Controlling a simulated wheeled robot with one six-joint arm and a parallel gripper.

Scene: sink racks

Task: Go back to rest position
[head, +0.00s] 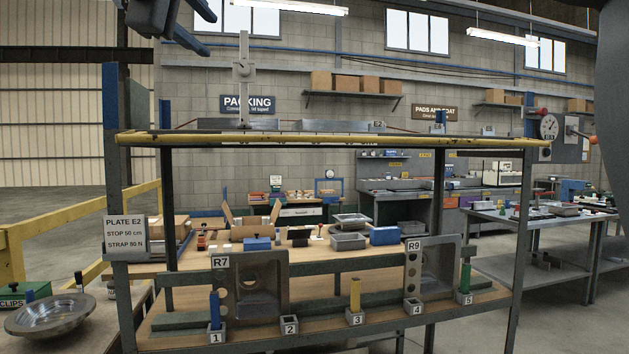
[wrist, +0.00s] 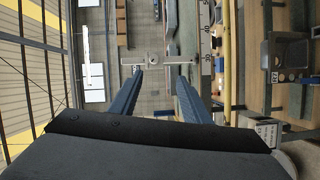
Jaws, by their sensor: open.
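My gripper (head: 207,31) shows at the top left of the head view, high above the rack and partly cut off by the frame edge. In the wrist view the two blue fingers of my gripper (wrist: 158,78) stand apart with nothing between them. A grey upright post with a crosspiece (head: 243,72) stands behind the top rail, below and to the right of my gripper. It shows beyond the fingertips in the wrist view (wrist: 158,61), not touched.
The rack's yellow top rail (head: 330,139) spans the front. Below sit sink R7 (head: 279,300) and sink R9 (head: 455,285). A metal bowl (head: 48,314) lies at left. Air around my gripper looks clear.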

